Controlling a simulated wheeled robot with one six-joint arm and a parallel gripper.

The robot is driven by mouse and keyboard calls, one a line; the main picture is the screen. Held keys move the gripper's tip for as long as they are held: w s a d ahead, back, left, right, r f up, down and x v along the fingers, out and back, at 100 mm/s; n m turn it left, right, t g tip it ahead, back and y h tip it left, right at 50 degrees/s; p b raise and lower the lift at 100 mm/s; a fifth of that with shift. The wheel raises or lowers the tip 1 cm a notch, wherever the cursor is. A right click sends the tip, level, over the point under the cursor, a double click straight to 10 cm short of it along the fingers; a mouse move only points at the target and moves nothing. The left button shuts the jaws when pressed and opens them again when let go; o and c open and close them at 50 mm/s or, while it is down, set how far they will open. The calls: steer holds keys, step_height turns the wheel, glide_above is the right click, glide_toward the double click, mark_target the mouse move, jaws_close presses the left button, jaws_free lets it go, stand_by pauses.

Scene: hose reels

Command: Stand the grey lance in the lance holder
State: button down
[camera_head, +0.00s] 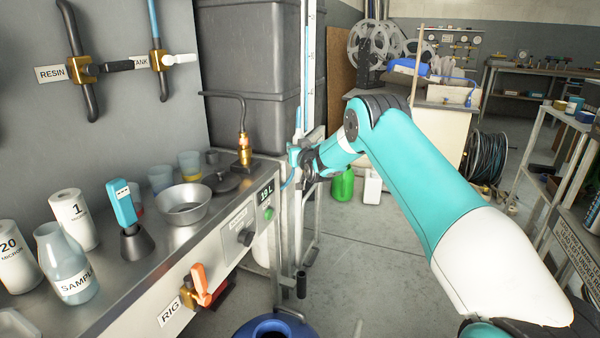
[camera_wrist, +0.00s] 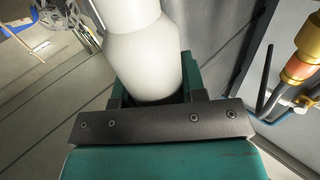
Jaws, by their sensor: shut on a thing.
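In the wrist view a pale grey, rounded body, which I take to be the grey lance (camera_wrist: 143,62), sits between the teal jaws and narrows toward the top left. My gripper (camera_head: 299,160) is shut on it, close beside the bench's right end in the head view. The lance's far end is hidden, and its tilt is hard to tell. A short dark upright tube (camera_head: 301,284) on a metal bracket stands low below my gripper; it may be the lance holder, but I cannot be sure. The lance is not seen inside it.
The steel bench (camera_head: 205,238) on the left carries a bowl (camera_head: 183,204), bottles and a brass fitting (camera_head: 244,150). A blue drum (camera_head: 275,328) stands at the bottom. A green can (camera_head: 342,185) and white can (camera_head: 372,187) stand behind.

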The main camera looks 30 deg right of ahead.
mark_target(300, 193)
steer(key=shift+w+d+f+b, duration=0.8)
steer(key=shift+d+f+b, duration=0.05)
steer(key=shift+d+b, duration=0.25)
step_height(300, 193, down, 17)
steer(key=b, duration=1.3)
steer(key=shift+r+b, duration=0.15)
steer(key=shift+b, duration=0.25)
steer(key=c, duration=0.7)
jaws_free()
steer(key=shift+c, duration=0.2)
steer(key=shift+o, duration=0.7)
steer(key=shift+s, duration=0.1)
